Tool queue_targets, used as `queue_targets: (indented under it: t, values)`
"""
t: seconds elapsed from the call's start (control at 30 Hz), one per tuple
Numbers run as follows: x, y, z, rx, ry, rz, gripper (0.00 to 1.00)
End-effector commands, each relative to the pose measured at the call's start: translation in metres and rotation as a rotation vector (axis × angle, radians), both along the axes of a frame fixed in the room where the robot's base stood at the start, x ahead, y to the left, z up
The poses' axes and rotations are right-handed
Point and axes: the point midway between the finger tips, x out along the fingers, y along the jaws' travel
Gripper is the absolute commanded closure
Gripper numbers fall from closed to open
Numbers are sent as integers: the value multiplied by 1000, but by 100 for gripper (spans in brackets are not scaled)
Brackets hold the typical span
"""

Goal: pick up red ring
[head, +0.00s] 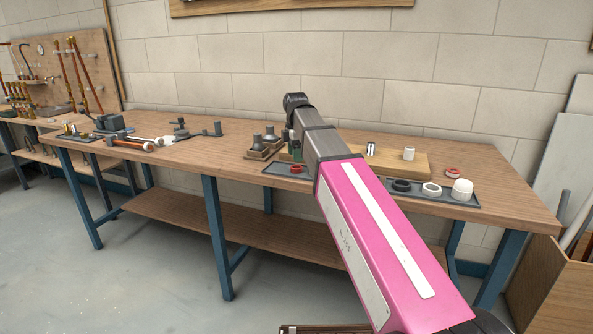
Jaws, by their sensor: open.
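One red ring (296,169) lies in a shallow dark tray at the front middle of the workbench, just left of my arm. My gripper's fingers cannot be made out. My arm hides part of the bench and the trays.
The right tray (456,201) holds a black ring (401,185), a white ring (431,189) and a white cap (462,189). A wooden board (410,166) bears a white fitting (409,153). Grey fittings (270,133) stand left of my arm. Bare bench top (205,160) lies further left.

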Motion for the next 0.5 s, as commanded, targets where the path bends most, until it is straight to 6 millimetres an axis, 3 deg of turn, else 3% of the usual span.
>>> queue_targets:
  t: [0.5]
  values:
    - [1, 0, -50, 0, 0, -1, 42]
